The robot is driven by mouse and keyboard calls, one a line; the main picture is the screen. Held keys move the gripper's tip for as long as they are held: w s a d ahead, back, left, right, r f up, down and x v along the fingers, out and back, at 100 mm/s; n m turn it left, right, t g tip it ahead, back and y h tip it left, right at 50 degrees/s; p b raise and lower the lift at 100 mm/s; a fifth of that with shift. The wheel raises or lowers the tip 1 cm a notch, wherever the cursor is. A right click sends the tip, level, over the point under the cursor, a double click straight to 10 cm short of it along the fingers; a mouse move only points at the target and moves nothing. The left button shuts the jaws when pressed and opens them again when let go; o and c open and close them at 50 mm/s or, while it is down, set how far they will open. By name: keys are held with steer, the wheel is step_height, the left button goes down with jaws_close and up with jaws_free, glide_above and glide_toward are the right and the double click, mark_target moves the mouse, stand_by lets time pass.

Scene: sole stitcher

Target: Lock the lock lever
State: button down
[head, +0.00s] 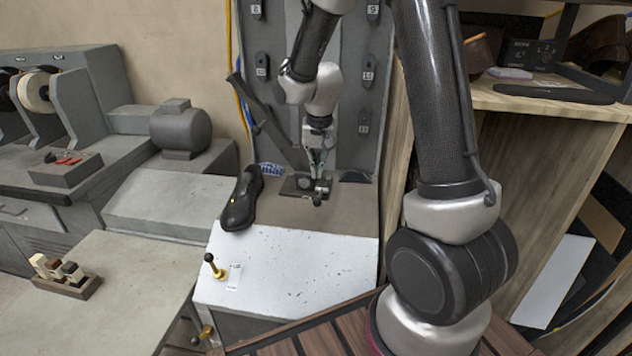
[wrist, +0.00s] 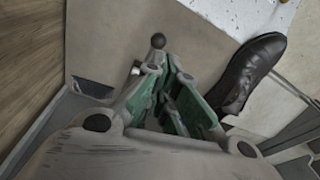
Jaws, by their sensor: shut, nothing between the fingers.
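A small black ball-tipped lever (head: 317,200) sits low at the front of the sole stitcher's dark metal foot (head: 296,188). No label tells me which is the lock lever. My gripper (head: 318,175) points down, shut and empty, close above the ball-tipped lever. In the wrist view its green-lined fingers (wrist: 167,70) partly hide the foot. I cannot tell whether they touch the lever.
A black shoe (head: 242,200) lies left of my gripper and also shows in the wrist view (wrist: 250,68). A slanted dark bar (head: 268,120) rises close left of my gripper. A wooden shelf (head: 560,105) stands right. The white top (head: 300,265) is mostly clear.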

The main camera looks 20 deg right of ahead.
steer(key=shift+s+r, duration=0.2)
steer(key=shift+r, duration=1.25)
steer(key=s+d+r+n+t, duration=0.1)
steer(key=s+r, duration=0.4)
steer(key=s, duration=0.3)
steer(key=s+d+r+n, duration=0.2)
steer(key=s+r, duration=0.3)
steer(key=s, duration=0.4)
steer(key=s+d+r+n+t, duration=0.1)
steer(key=s+r, duration=0.4)
steer(key=s, duration=0.4)
steer(key=shift+s+d+r+n+t, duration=0.2)
steer(key=shift+d+r+n+t, duration=0.05)
steer(key=shift+n+t, duration=0.05)
